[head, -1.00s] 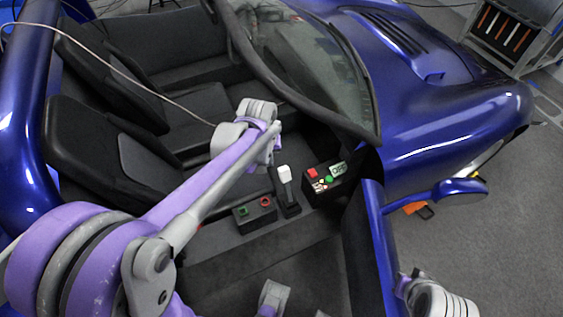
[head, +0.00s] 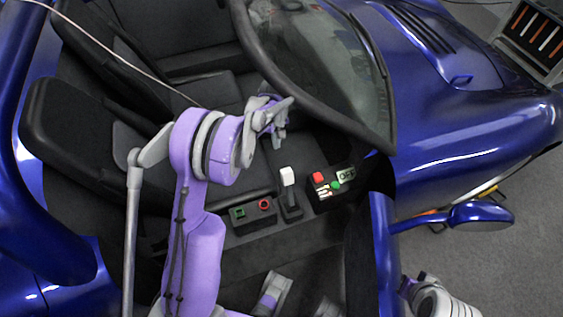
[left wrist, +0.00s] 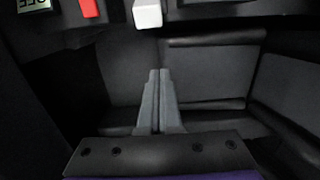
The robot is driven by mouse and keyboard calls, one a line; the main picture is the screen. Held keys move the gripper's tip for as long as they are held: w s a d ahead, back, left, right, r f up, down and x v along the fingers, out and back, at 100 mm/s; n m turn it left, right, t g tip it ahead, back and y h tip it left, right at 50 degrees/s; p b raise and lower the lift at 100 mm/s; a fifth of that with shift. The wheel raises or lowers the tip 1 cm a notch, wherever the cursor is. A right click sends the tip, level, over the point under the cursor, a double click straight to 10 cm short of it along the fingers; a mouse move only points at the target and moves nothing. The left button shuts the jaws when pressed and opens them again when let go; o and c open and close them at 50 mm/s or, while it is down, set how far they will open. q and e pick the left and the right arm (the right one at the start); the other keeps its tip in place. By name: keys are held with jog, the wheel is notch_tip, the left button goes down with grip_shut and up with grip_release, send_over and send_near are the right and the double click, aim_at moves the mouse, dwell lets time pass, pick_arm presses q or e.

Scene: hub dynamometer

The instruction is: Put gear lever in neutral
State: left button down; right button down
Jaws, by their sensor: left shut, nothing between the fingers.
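The gear lever (head: 289,190) has a white knob and a dark base and stands between two small control boxes in the car. In the left wrist view its white knob (left wrist: 147,13) shows at the top edge, beyond the fingertips and apart from them. My left gripper (left wrist: 158,73) is shut and empty, its two fingers together. In the head view my left gripper (head: 281,108) is above and to the left of the lever, over the seat area, seen small and partly behind my own wrist. My right gripper is not clearly seen.
A box with a red button (head: 318,177), green button and small display sits right of the lever. A box with green and red rings (head: 252,212) sits left of it. The steering-side frame bar (head: 262,70), seats (head: 80,120) and open door (head: 382,240) surround the space.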

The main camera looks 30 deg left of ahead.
jog(key=shift+w+f, duration=0.15)
jog(key=shift+f+b, duration=0.55)
jog(key=shift+r, duration=0.2)
pick_arm(q)
jog(key=s+d+f, duration=0.2)
jog(key=d+f, duration=0.1)
jog(key=f, duration=0.5)
jog(key=shift+s+f, duration=0.25)
jog(key=shift+f, duration=0.1)
jog(key=shift+d, duration=0.1)
